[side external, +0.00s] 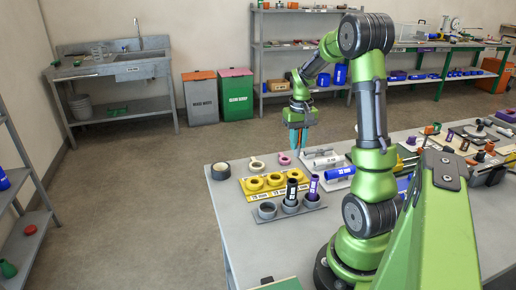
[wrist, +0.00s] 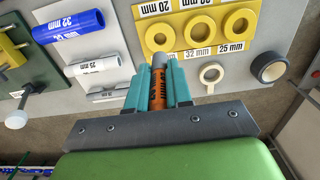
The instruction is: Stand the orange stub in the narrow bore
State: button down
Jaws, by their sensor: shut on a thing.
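The orange stub (wrist: 158,88), with dark lettering and a grey end, is between the teal fingers of my gripper (wrist: 157,78) in the wrist view. A yellow block (side external: 249,188) with three ringed bores lies on the table. In the wrist view this block (wrist: 180,19) is ahead of the fingertips, apart from the stub.
A grey three-cup rack (side external: 290,211) holds a black stub (side external: 291,190) and a purple stub (side external: 314,187); its left cup looks empty. White and blue pipes lie to the right.

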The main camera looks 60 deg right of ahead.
aim_at(297, 155)
jog(key=shift+f, duration=2.8)
jog(key=shift+f, duration=1.65)
jog(key=c, duration=1)
grip_release()
jog(key=shift+o, duration=0.2)
jog(key=shift+r, duration=0.1)
